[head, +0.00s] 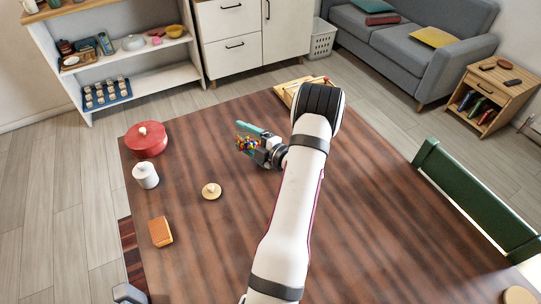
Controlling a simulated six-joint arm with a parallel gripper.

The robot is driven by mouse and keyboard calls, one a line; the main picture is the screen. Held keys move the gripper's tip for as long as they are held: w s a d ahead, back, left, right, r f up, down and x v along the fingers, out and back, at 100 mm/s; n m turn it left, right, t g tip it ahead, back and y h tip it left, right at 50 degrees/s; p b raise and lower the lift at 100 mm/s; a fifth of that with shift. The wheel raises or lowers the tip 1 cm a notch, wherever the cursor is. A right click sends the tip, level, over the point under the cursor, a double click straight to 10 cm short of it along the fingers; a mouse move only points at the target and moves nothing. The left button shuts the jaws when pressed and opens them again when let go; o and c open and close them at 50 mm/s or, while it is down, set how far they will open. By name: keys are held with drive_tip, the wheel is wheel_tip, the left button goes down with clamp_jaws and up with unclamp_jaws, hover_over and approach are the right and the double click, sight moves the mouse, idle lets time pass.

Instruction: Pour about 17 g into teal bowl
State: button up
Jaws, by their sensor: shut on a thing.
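My gripper (250,142) is over the back-middle of the brown table (370,220), left of my white arm. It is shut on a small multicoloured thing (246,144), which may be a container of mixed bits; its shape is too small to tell. A teal strip (252,129) shows right beside it, along the upper side of the gripper. I cannot tell whether this is the teal bowl's rim or part of the gripper. No whole teal bowl can be made out; my arm hides part of the table.
A red lidded pot (146,140), a white jar (146,176), a round wooden lid (211,191) and an orange block (160,231) stand on the left. A wooden tray (287,92) is partly behind my arm.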

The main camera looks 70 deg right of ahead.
drive_tip(key=shift+s+d+r+m+t+p, duration=0.2)
drive_tip(key=shift+r+m+t+p, duration=0.15)
drive_tip(key=shift+m, duration=0.25)
drive_tip(key=shift+s+d+r+m+t+p, duration=0.1)
drive_tip(key=shift+s+r+m+t+p, duration=0.2)
drive_tip(key=shift+m, duration=0.3)
idle(2.6)
